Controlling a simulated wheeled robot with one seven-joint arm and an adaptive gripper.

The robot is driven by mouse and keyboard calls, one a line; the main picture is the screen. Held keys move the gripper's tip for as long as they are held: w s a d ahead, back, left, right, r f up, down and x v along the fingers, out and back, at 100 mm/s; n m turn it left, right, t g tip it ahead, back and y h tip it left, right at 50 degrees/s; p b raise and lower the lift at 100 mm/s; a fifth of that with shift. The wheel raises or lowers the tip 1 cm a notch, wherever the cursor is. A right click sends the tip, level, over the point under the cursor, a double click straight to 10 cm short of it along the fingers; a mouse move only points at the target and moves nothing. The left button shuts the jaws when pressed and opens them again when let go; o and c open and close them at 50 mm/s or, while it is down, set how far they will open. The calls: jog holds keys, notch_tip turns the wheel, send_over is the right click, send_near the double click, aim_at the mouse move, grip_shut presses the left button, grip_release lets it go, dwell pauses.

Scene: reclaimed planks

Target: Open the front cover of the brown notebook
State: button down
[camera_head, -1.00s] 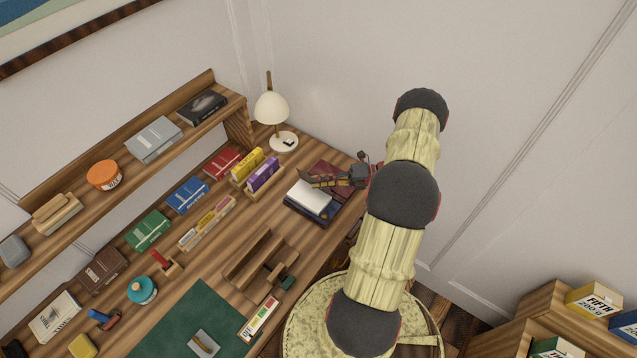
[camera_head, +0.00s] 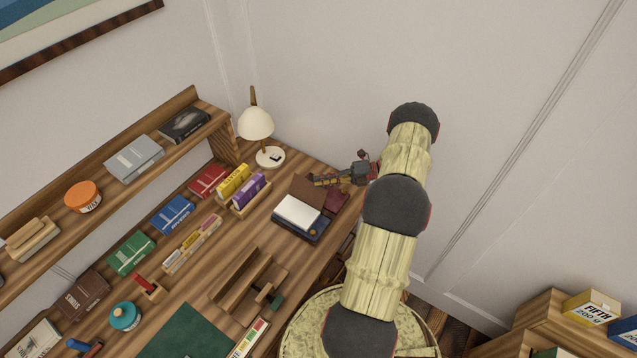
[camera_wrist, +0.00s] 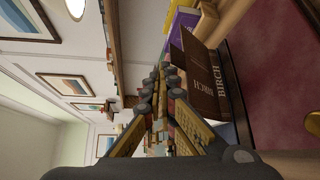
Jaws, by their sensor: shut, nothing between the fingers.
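The brown notebook's front cover (camera_head: 309,191) stands raised and tilted, with its white pages (camera_head: 297,209) bare on the near side. In the wrist view the cover's outer face (camera_wrist: 203,82), with lettering including "BIRCH", is close to the right of the fingers. My gripper (camera_head: 315,179) is shut and empty, just beyond the raised cover on its outer side; it also shows in the wrist view (camera_wrist: 161,80). I cannot tell whether the fingers touch the cover.
The notebook lies on a dark blue book (camera_head: 299,234). A dark red book (camera_head: 339,204) lies beside it, below my gripper. A wooden holder (camera_head: 247,279) stands nearer.

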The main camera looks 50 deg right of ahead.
jog(key=shift+d+f, duration=0.15)
jog(key=shift+d, duration=0.15)
dwell(0.5)
notch_tip(320, 180, up, 10)
dwell(0.5)
